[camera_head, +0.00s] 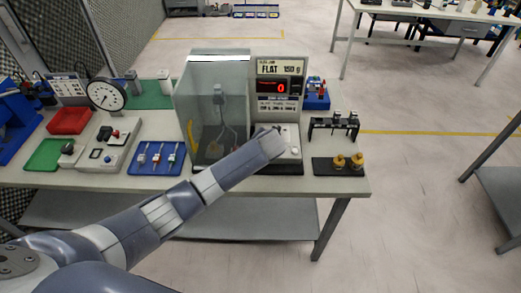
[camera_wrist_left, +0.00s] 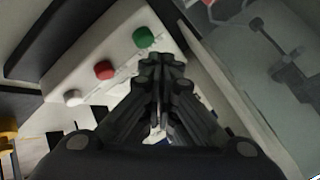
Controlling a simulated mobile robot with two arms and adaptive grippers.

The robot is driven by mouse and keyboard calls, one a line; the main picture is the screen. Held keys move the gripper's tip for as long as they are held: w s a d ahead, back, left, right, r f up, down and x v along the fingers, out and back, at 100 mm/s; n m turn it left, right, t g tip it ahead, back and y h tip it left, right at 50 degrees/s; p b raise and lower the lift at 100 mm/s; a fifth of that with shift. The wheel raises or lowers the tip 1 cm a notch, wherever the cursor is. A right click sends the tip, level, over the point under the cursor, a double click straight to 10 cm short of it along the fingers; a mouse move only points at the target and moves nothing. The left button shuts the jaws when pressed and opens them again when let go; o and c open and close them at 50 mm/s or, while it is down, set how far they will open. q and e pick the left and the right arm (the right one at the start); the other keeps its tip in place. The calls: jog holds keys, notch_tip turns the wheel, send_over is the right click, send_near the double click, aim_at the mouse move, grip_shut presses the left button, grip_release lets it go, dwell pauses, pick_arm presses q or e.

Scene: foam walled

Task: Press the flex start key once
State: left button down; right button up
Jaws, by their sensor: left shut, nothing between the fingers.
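The test machine has a display panel (camera_head: 280,85) reading "FLAT 150 g" with a red 0 below. A pale console (camera_head: 288,132) stands below it, partly hidden by my left arm. In the left wrist view the console carries a green key (camera_wrist_left: 143,37), a red key (camera_wrist_left: 104,69) and a white key (camera_wrist_left: 72,97) in a row. No label is readable there to show which is flex start. My left gripper (camera_wrist_left: 162,68) is shut and empty, its tips beside the green key; contact cannot be told. In the head view my left arm hides its fingers.
A clear-walled chamber (camera_head: 203,92) stands left of the console. To the right are a black rack (camera_head: 334,124) and a dark mat (camera_head: 325,167) with brass pieces. A blue tray (camera_head: 157,158) and a dial gauge (camera_head: 106,95) are at the left.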

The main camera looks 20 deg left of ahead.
pick_arm(q)
jog(key=shift+f, duration=0.15)
jog(key=shift+f, duration=0.3)
